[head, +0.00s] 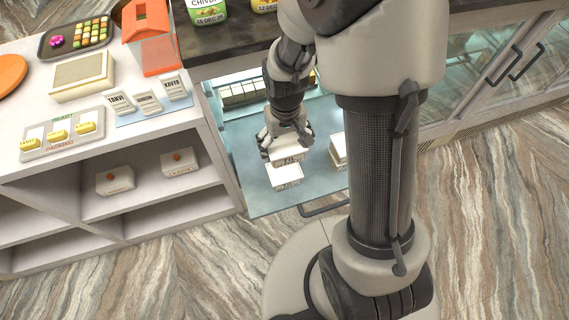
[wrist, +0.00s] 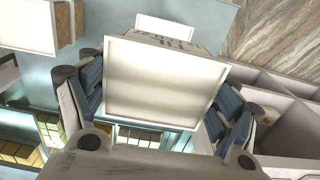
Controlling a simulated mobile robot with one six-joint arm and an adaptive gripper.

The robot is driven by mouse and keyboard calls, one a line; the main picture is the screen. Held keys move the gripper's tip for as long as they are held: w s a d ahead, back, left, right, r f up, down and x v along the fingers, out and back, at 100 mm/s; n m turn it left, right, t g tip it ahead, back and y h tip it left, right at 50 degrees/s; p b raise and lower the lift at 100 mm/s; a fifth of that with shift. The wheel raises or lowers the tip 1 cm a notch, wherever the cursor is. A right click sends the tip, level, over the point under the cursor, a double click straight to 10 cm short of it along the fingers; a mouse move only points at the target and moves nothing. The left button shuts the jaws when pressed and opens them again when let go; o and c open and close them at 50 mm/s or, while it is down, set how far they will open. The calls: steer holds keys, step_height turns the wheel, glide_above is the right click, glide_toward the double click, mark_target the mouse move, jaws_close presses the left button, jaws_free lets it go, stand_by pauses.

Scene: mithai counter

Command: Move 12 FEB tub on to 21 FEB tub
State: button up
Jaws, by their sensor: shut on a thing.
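My gripper (head: 285,138) is shut on a white-lidded tub (head: 290,154), with a blue-padded finger on each side of it in the wrist view. I cannot tell whether the held tub is clear of the tray.
More white tubs (head: 338,150) stand at the right of the blue tray (head: 260,198), partly behind my arm; some show at the wrist view's upper left (wrist: 38,25). A white shelf unit (head: 160,215) borders the left. The dark counter (head: 220,45) is above.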

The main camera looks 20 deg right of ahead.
step_height(320, 180, down, 9)
steer(key=shift+w+a+f+b, duration=0.1)
steer(key=shift+b, duration=1)
steer(key=shift+f+b, duration=0.55)
steer(key=o, duration=1.1)
steer(key=shift+r, duration=0.1)
